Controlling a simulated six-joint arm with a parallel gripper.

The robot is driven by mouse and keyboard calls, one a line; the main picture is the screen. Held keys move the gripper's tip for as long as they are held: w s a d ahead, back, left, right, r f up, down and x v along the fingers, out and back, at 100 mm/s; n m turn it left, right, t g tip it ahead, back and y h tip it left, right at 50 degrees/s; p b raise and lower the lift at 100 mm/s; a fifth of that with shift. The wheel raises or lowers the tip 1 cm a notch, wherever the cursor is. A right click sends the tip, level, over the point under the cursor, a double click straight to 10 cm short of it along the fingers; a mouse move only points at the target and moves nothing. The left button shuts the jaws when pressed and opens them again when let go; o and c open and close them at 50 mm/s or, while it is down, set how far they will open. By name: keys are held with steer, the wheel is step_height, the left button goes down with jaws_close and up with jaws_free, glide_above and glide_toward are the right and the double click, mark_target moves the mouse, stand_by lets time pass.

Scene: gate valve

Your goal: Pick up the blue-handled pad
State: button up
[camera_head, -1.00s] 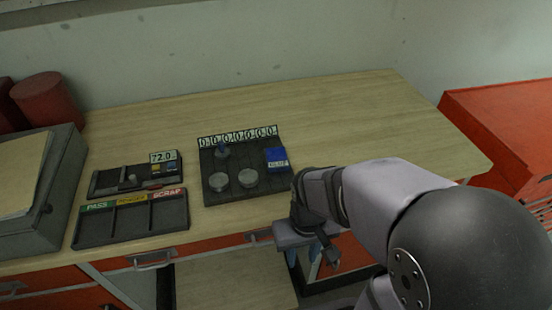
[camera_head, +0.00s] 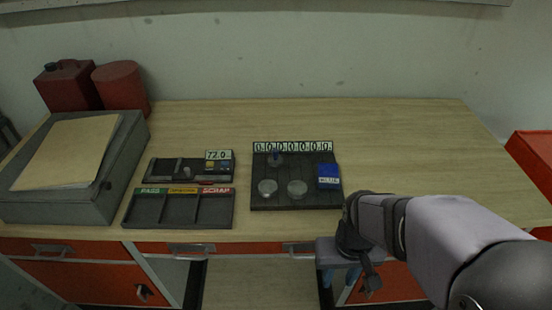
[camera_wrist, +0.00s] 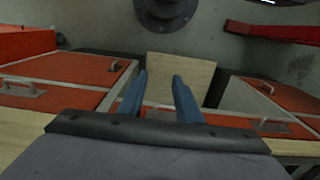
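The blue-handled pad (camera_head: 276,156) appears as a small grey round piece with a blue upright handle, at the back left of the dark tray (camera_head: 262,203) under the row of digits. My gripper (camera_head: 340,276) is at the table's front edge, right of and in front of the tray, well away from the pad. In the wrist view the two blue fingers of my gripper (camera_wrist: 160,85) stand apart with nothing between them. The pad is not in the wrist view.
Two clear round discs (camera_head: 297,188) and a blue box (camera_head: 329,175) share the tray. A gauge unit (camera_head: 190,169) reading 72.0 and a PASS/SCRAP sorting tray (camera_head: 180,210) stand left. A grey case (camera_head: 110,180) is farther left. The table's right side is clear.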

mark_target(275, 151)
steer(key=o, duration=0.4)
steer(key=shift+c, duration=0.2)
